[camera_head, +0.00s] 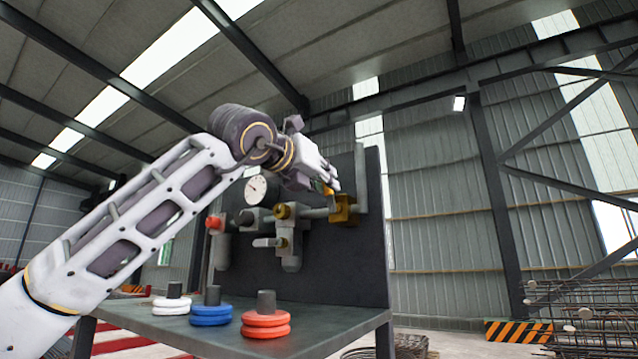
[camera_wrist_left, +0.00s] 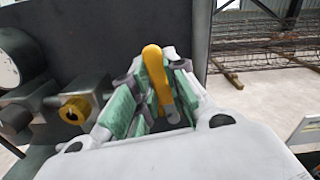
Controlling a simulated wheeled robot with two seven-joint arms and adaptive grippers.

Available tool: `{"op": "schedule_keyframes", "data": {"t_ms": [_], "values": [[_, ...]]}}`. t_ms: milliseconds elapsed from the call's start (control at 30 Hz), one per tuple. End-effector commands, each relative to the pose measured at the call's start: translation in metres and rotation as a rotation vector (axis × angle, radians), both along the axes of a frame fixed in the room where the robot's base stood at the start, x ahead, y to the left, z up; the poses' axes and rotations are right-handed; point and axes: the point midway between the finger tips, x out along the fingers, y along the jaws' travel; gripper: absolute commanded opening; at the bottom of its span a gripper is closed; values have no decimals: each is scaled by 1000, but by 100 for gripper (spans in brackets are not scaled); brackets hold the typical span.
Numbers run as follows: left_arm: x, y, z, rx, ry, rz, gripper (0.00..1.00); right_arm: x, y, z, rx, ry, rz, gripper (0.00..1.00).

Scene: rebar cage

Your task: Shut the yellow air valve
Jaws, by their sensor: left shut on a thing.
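The yellow air valve (camera_head: 344,208) sits at the right end of the pipework on the dark upright panel. Its yellow handle (camera_wrist_left: 155,70) stands up between the fingers in the left wrist view. My left gripper (camera_head: 328,186) reaches in from the left, above the pipe and at the valve. In the left wrist view its green-padded fingers (camera_wrist_left: 158,95) are shut on the handle, which tilts slightly. The fingers hide part of the handle and the valve body below it. My right gripper is not in view.
A pressure gauge (camera_head: 256,189), a red knob (camera_head: 214,223) and a brass fitting (camera_head: 282,211) are on the pipework left of the valve. White (camera_head: 172,306), blue (camera_head: 211,315) and red (camera_head: 265,324) ring stacks stand on the bench (camera_head: 330,325). Rebar cages (camera_head: 590,310) are at the right.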

Motion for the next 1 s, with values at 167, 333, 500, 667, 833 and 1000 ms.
{"op": "schedule_keyframes", "data": {"t_ms": [167,333,500,667,833,1000], "values": [[-2,-7,-4,96,-51,-1,0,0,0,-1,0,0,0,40],[-4,-10,-5,150,-86,-2,0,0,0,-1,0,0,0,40],[-5,-12,-5,175,-101,-2,0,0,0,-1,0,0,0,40],[-5,-12,-5,180,-105,-2,0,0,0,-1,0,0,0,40],[-5,-12,-5,180,-105,-2,0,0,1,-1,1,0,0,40],[-5,-12,-4,178,-106,-3,31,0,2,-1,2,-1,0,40]]}}
